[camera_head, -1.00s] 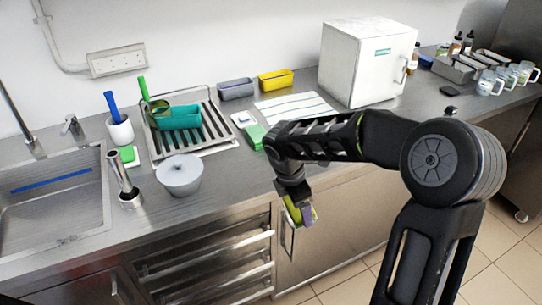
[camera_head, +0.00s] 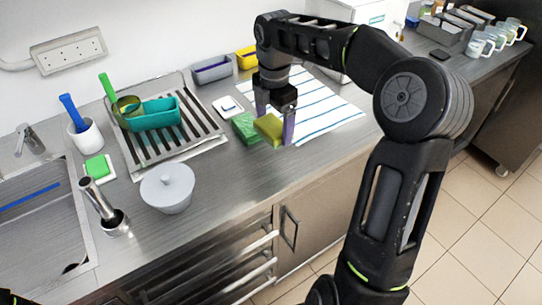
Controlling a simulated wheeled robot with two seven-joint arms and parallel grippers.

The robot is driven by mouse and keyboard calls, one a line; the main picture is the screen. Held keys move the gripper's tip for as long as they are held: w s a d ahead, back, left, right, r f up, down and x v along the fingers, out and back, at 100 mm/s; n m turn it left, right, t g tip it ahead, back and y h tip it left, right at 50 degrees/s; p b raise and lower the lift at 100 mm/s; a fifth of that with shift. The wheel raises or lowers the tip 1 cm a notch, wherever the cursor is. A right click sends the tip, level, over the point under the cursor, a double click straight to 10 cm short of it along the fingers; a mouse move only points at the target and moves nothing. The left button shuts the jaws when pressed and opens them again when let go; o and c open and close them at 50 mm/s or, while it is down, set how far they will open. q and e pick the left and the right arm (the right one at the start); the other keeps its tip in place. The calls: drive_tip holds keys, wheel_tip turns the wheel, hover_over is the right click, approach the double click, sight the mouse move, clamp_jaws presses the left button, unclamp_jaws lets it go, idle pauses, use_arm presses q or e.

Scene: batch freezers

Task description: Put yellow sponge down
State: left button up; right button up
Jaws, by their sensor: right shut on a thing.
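The yellow sponge (camera_head: 268,129) is between the fingers of my right gripper (camera_head: 274,127), which is shut on it. It is over the counter, close to the right of a green sponge (camera_head: 245,128). I cannot tell whether the yellow sponge touches the counter or the green sponge. Part of it is hidden by the fingers. My left gripper is not in view.
A striped cloth (camera_head: 318,115) lies right of the gripper. A white dish (camera_head: 228,107) sits behind the green sponge. The counter's front (camera_head: 240,180) is clear.

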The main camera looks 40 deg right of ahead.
hover_over(274, 160)
drive_tip(key=shift+w+f+p, duration=0.15)
drive_tip(key=shift+f+p, duration=0.15)
drive_tip(key=shift+f, duration=2.2)
wheel_tip(274, 160, down, 4)
drive_tip(key=shift+p, duration=0.7)
drive_tip(key=shift+f, duration=0.3)
drive_tip(key=o, duration=1.1)
drive_tip(key=shift+o, duration=0.2)
